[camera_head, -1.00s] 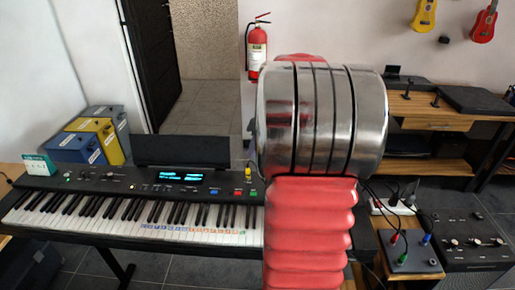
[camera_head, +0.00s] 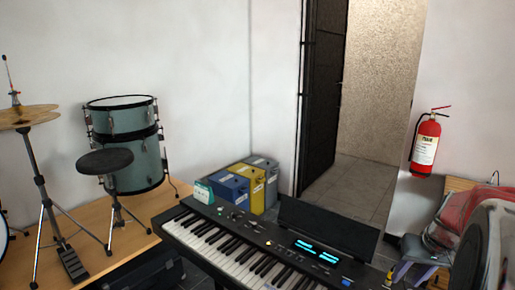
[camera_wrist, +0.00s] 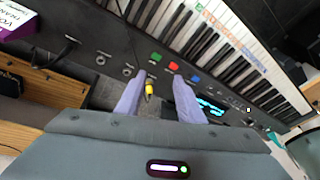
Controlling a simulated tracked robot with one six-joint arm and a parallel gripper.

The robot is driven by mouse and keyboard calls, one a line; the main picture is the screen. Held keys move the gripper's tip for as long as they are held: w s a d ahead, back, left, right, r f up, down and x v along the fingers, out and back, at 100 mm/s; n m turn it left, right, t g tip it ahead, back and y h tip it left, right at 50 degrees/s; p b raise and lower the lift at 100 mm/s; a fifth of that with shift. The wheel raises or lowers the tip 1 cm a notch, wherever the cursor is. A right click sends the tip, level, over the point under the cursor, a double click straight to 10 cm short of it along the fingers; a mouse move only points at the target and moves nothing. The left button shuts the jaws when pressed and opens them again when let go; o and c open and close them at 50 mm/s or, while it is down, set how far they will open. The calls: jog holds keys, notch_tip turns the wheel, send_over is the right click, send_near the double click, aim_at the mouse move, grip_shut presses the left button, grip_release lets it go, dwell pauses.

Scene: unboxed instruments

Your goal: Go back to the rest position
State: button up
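My gripper (camera_wrist: 158,98) shows in the wrist view with its two pale fingers apart and nothing held between them. The keyboard (camera_wrist: 215,30) runs across the top right of the wrist view. In the head view the keyboard (camera_head: 228,247) stands at the bottom centre. My red and metal arm is partly cut off at the right edge there, and I cannot make out the fingertips clearly.
Grey, yellow and blue boxes (camera_head: 238,184) stand behind the keyboard's left end. A drum set (camera_head: 125,145) stands on a wooden platform (camera_head: 100,262) at left. A dark door (camera_head: 320,95) stands open, and a fire extinguisher (camera_head: 425,148) hangs on the right wall.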

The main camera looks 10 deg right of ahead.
jog(key=s+a+r+n, duration=0.1)
jog(key=s+a+r, duration=0.1)
jog(key=a, duration=0.9)
jog(key=s+a+r+n+t, duration=0.1)
jog(key=s+a, duration=0.3)
jog(key=a, duration=0.8)
jog(key=s+a+r+n+t, duration=0.1)
jog(key=s+a+r+n, duration=0.2)
jog(key=a, duration=0.9)
jog(key=shift+a+r, duration=0.15)
jog(key=shift+r, duration=0.4)
jog(key=shift+c, duration=0.5)
